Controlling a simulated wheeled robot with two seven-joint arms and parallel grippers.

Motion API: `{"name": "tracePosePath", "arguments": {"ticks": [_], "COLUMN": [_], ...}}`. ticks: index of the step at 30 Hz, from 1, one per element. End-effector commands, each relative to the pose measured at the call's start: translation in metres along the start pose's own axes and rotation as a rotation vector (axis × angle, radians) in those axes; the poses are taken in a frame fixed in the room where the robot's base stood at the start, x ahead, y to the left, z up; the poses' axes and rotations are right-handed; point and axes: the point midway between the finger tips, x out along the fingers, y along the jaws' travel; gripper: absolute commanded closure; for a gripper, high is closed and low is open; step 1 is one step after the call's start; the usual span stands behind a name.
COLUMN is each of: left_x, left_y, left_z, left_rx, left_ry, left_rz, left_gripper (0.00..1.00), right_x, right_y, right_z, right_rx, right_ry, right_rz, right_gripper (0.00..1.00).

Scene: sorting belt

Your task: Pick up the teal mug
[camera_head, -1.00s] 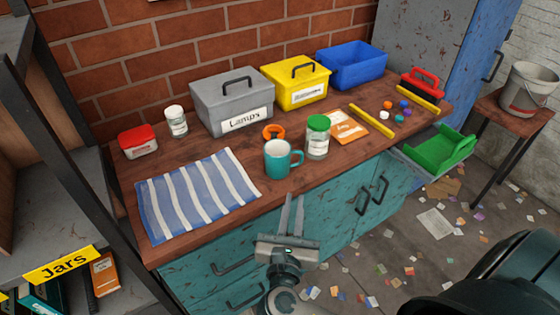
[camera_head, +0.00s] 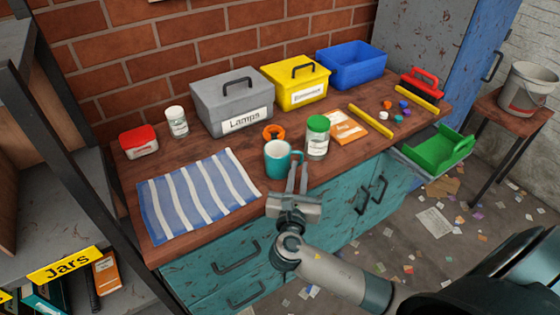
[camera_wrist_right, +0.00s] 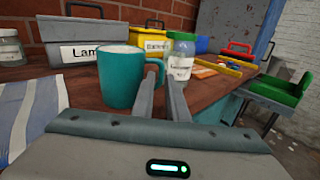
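The teal mug (camera_head: 277,160) stands upright near the front edge of the wooden bench, its handle towards the right. It also shows in the right wrist view (camera_wrist_right: 120,78), just ahead of my fingers. My right gripper (camera_head: 297,168) is open with a narrow gap, its fingertips at the mug's handle. In the wrist view the fingers (camera_wrist_right: 163,78) overlap the handle, and I cannot tell whether they touch it. My left gripper is not in view.
A green-lidded jar (camera_head: 317,138) stands close right of the mug, an orange tape roll (camera_head: 273,132) behind it. A striped cloth (camera_head: 198,195) lies left. Grey (camera_head: 232,98), yellow (camera_head: 296,84) and blue (camera_head: 351,65) boxes line the back.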

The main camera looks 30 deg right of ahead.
Motion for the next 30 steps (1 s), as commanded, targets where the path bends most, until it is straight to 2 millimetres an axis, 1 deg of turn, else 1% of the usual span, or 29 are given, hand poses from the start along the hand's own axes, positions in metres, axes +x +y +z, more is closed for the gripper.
{"name": "tracePosePath", "arguments": {"ticks": [5,8,11,18,21,26,30], "left_x": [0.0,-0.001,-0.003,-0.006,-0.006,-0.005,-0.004], "left_y": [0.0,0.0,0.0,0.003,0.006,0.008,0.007], "left_z": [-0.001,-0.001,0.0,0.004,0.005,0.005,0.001], "left_rx": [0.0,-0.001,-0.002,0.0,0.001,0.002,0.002], "left_ry": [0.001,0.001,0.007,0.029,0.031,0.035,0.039], "left_rz": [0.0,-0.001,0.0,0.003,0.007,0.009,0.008], "left_gripper": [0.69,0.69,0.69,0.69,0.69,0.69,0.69], "right_x": [0.0,0.004,0.013,0.042,0.05,0.052,0.052], "right_y": [0.0,0.0,-0.001,-0.002,-0.002,-0.002,-0.002], "right_z": [0.0,0.0,0.001,-0.001,-0.002,-0.003,-0.003], "right_rx": [0.0,-0.002,-0.002,-0.002,-0.002,-0.001,-0.001], "right_ry": [0.0,-0.001,-0.003,-0.002,0.0,0.0,0.0], "right_rz": [0.0,0.0,-0.001,0.0,-0.001,0.0,0.0], "right_gripper": [0.87,0.87,0.87,0.87,0.87,0.87,0.87]}}
